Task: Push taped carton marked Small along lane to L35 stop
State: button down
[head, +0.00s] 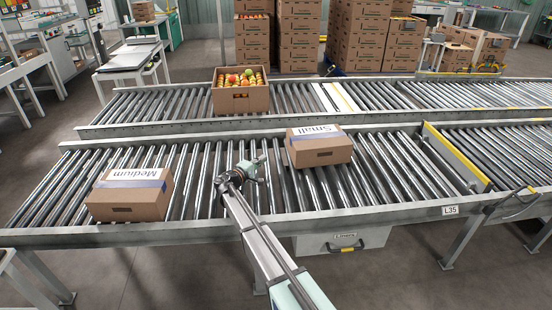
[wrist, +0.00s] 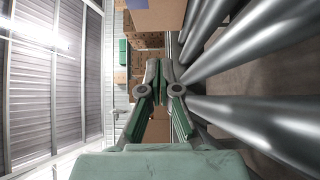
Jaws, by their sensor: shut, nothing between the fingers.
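The taped carton marked Small (head: 321,154) lies flat on the rollers of the near lane, turned slightly askew, with its label and tape on top. My gripper (head: 262,160) is low over the rollers to the left of this carton, with a gap between them. In the wrist view my gripper (wrist: 165,68) has its fingers together and empty, and a brown carton face (wrist: 155,14) shows beyond the fingertips. The yellow stop bar (head: 457,158) crosses the lane to the right of the carton. The L35 tag (head: 450,210) is on the front rail near it.
A carton marked Medium (head: 128,201) sits on the same lane at the left. Bare rollers (head: 397,168) lie between the Small carton and the yellow bar. A Liners drawer (head: 343,243) hangs under the front rail.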

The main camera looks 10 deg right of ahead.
aim_at(289, 146)
jog(key=b+x, duration=0.1)
jog(key=x, duration=0.9)
jog(key=shift+f, duration=0.1)
jog(key=shift+s+d, duration=0.2)
jog(key=shift+d, duration=1.7)
